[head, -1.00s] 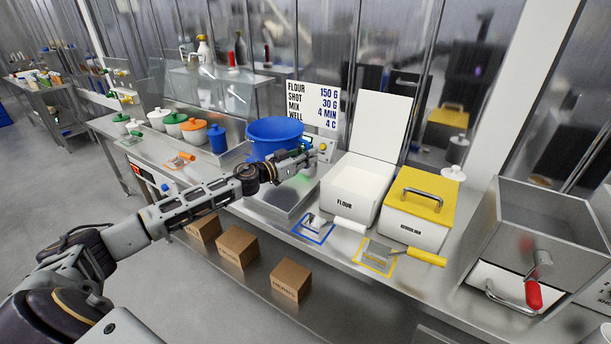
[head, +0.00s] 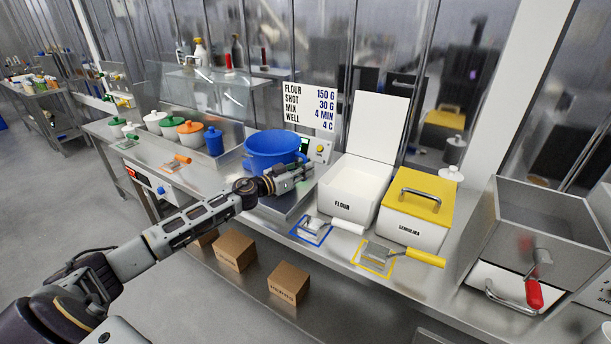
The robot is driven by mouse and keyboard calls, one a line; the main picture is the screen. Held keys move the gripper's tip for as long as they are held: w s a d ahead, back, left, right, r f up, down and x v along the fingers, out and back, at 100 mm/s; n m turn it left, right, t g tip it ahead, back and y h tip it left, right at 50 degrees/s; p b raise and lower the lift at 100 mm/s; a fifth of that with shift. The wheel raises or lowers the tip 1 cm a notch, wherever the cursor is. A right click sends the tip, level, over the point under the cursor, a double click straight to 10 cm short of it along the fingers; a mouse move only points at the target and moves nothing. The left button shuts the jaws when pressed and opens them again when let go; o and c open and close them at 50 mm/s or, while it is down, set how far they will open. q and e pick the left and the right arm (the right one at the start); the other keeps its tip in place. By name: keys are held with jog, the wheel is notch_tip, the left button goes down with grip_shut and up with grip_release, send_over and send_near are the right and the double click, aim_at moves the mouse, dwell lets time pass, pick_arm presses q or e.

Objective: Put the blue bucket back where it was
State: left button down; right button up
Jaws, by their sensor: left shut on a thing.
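The blue bucket (head: 268,152) is upright at the back of the steel counter, over the rear part of a flat metal platform (head: 285,206). My left gripper (head: 300,174) is at the bucket's near right side, shut on it at the rim or handle. The fingertips are small and the exact grip is hard to see. I cannot tell whether the bucket's base touches the platform. My right gripper is not in view.
A display box with a yellow knob (head: 320,149) stands right behind the bucket. The open flour bin (head: 346,193) and yellow-lidded semolina bin (head: 417,205) stand right. Scoops lie in front.

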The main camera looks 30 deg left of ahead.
pick_arm(q)
jog(key=shift+f, duration=1.05)
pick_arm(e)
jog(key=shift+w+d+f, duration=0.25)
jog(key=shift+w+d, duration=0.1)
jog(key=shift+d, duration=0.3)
pick_arm(q)
jog(key=c, duration=1.5)
grip_release()
jog(key=shift+f, duration=0.1)
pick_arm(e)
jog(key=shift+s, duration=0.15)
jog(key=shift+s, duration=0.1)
